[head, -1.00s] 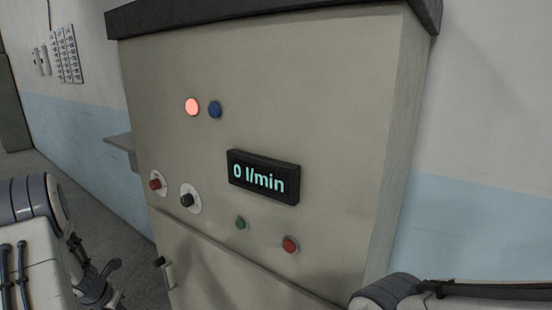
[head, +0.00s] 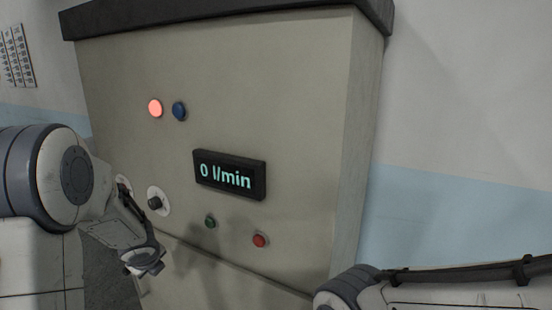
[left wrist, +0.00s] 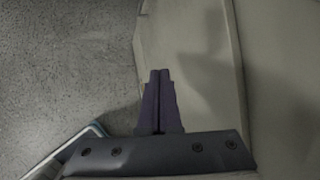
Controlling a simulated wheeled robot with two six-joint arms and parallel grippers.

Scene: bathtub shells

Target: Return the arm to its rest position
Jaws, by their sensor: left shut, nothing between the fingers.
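My left arm (head: 75,175) comes in from the left in the head view, folded in front of the cabinet's lower left part. Its gripper end (head: 146,262) hangs low beside the cabinet. In the left wrist view the two dark fingers of the left gripper (left wrist: 159,75) lie together, shut and empty, in front of the cabinet side and the floor. My right arm (head: 400,290) shows only partly at the lower right. Its gripper is out of view.
A beige control cabinet (head: 290,90) fills the middle. It carries a lit red lamp (head: 155,108), a blue button (head: 179,111), a display (head: 230,174) reading 0 l/min, a black knob (head: 155,202), a green button (head: 210,222) and a red button (head: 260,240). Grey floor (left wrist: 60,70) lies left.

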